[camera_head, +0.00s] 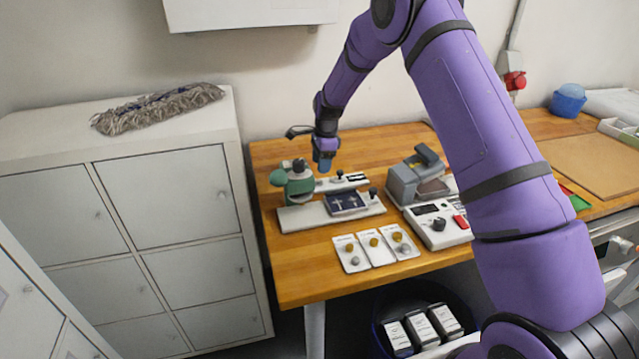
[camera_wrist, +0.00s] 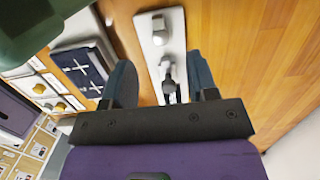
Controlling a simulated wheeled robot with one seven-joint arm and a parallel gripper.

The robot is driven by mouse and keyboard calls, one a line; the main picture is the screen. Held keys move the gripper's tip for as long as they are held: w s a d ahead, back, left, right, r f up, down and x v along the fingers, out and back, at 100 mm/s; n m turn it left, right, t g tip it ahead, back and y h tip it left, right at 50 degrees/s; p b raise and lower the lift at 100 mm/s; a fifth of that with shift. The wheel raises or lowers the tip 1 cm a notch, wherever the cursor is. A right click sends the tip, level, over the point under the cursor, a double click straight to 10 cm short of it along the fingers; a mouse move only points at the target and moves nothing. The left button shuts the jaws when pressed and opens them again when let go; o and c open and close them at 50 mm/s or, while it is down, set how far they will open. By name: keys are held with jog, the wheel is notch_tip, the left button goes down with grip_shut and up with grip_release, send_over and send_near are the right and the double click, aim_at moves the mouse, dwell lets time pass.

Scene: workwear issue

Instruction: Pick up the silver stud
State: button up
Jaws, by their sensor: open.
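Three white cards (camera_head: 376,251) lie side by side near the front edge of the wooden table, each with a gold stud near its top. A small silver stud (camera_head: 354,261) sits low on the left card, and another silver stud (camera_head: 403,249) sits on the right card. The cards also show at the left of the wrist view, where their gold studs are visible. My gripper (camera_head: 325,162) points down behind the cards, near the green press, well apart from the studs. In the wrist view its two fingers (camera_wrist: 160,75) are spread above a white strip with a black knob.
A green press (camera_head: 297,184) stands on a pale base, with a dark blue cloth (camera_head: 345,202) beside it. A grey press (camera_head: 417,178) and a white control box (camera_head: 440,225) stand right of the cards. A dark bin (camera_head: 420,320) is below the table.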

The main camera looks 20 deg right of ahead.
aim_at(320, 180)
jog(key=shift+a+f, duration=0.15)
jog(key=shift+f, duration=2.9)
jog(key=shift+c, duration=0.4)
grip_shut()
